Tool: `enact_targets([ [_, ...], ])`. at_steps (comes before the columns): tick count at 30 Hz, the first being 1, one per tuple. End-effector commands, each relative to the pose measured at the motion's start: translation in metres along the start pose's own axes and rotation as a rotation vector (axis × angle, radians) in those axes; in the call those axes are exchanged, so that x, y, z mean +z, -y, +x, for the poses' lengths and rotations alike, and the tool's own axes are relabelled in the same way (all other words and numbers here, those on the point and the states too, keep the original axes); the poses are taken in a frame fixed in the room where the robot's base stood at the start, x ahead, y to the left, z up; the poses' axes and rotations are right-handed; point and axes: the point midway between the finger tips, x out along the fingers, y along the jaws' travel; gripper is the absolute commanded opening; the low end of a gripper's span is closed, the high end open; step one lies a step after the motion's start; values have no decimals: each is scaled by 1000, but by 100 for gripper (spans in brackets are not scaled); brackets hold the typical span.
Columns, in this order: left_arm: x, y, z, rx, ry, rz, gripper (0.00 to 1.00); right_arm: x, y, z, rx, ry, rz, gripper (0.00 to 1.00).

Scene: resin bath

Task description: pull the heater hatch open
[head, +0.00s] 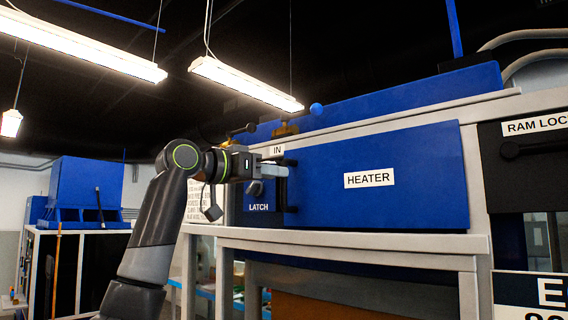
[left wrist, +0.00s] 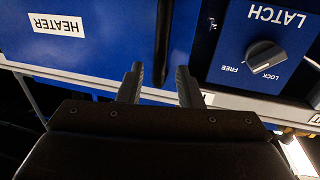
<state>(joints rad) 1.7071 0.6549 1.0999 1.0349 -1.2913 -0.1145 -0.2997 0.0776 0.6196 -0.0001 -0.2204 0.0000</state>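The heater hatch (head: 410,160) is a wide blue panel with a white HEATER label, and it looks closed in its grey frame. It also shows upside down in the left wrist view (left wrist: 100,50). A dark upright bar handle (left wrist: 163,40) runs along the hatch edge near the latch. My left gripper (head: 280,171) is at that edge. In the left wrist view its two fingers (left wrist: 158,85) are spread, with the handle's end seen between them; contact cannot be told. The latch knob (left wrist: 264,56) sits on a blue plate marked FREE and LOCK. My right gripper is not in view.
A grey frame rail (head: 350,243) runs below the hatch. A black RAM LOCK panel (head: 520,165) is to the right. A blue machine (head: 85,190) stands at the far left. Lamps (head: 245,83) hang above.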

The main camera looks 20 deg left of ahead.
Motion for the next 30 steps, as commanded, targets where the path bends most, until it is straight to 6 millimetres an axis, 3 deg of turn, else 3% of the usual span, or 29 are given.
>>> enact_targets([
  [1,-4,-1,10,3,3,-2,32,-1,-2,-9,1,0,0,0],
  [7,-2,0,33,1,1,-1,32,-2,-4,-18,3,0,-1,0],
  [19,1,0,39,0,0,1,32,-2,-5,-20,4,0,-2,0],
  [26,0,0,39,0,0,1,2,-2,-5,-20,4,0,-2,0],
  [30,0,0,39,0,0,1,0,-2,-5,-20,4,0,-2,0],
])
